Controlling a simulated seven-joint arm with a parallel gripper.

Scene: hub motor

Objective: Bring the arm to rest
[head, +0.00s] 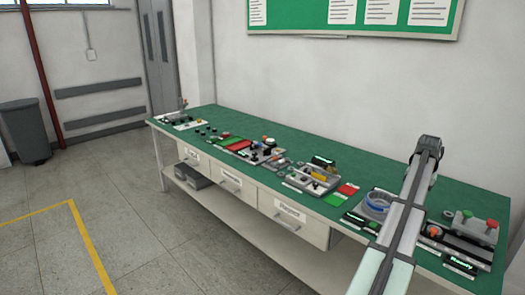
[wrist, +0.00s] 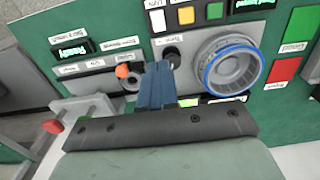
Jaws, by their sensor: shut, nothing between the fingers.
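My gripper (wrist: 157,68) shows in the wrist view as two dark blue fingers pressed together, with nothing between them. It is above the bench, between a small orange knob (wrist: 123,71) and a round grey hub motor part with a blue ring (wrist: 232,68). Whether the fingertips touch anything below cannot be told. In the head view my arm reaches up from the bottom over the right part of the green bench (head: 330,162); the fingers are hidden there. The blue-ringed part (head: 377,204) stands just left of my arm.
Right of my arm is a grey fixture with red and green buttons (head: 470,224) and a display reading "Ready" (head: 461,264). Red and green mats (head: 347,189) and several small stations line the bench leftward. A wall (head: 320,90) stands behind. The floor (head: 130,210) in front is clear.

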